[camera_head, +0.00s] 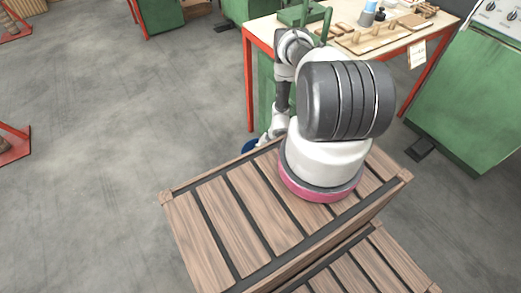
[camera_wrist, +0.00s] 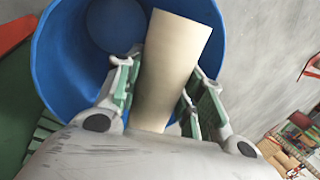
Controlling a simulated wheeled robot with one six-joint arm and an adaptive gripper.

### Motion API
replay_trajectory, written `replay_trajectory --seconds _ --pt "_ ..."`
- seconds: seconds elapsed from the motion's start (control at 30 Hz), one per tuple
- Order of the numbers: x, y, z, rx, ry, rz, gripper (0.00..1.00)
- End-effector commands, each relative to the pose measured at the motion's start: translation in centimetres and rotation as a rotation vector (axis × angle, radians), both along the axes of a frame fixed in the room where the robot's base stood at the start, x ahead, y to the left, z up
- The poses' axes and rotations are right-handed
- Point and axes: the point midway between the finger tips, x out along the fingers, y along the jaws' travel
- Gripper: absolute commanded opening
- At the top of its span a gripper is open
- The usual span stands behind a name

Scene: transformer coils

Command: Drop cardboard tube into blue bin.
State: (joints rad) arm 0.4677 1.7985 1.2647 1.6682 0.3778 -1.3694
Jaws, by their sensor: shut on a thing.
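A cream cardboard tube (camera_wrist: 172,65) is held between the fingers of my gripper (camera_wrist: 160,100) in the wrist view. The gripper is shut on it. The tube points away from the gripper, over the opening of the blue bin (camera_wrist: 70,65), which fills much of the upper left of that view. The tube's far end appears at or over the bin's right part; its depth against the rim is hard to tell. In the head view only a small piece of the blue bin (camera_head: 249,146) shows beyond the wooden platform. My arm hides the gripper's tips and the tube there.
A wooden slatted platform (camera_head: 225,215) is below my arm in the head view. A workbench (camera_head: 349,38) with red legs and wooden parts stands behind. A green machine (camera_head: 470,95) is at right. Grey floor (camera_head: 100,130) is open at left.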

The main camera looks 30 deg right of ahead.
Motion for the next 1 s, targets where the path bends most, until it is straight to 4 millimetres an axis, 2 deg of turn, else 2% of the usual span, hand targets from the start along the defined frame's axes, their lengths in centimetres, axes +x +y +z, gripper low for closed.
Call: replay_trajectory --seconds 0.2,0.53,0.57,0.7,1.0 --pt "0.0 0.0 -1.4 0.000 0.000 0.001 0.17" --pt "0.0 0.0 -1.6 0.000 0.000 0.001 0.17" --pt "0.0 0.0 -1.6 0.000 0.000 0.001 0.40" --pt "0.0 0.0 -1.6 0.000 0.000 0.000 0.63" --pt "0.0 0.0 -1.5 0.000 0.000 0.000 0.63"
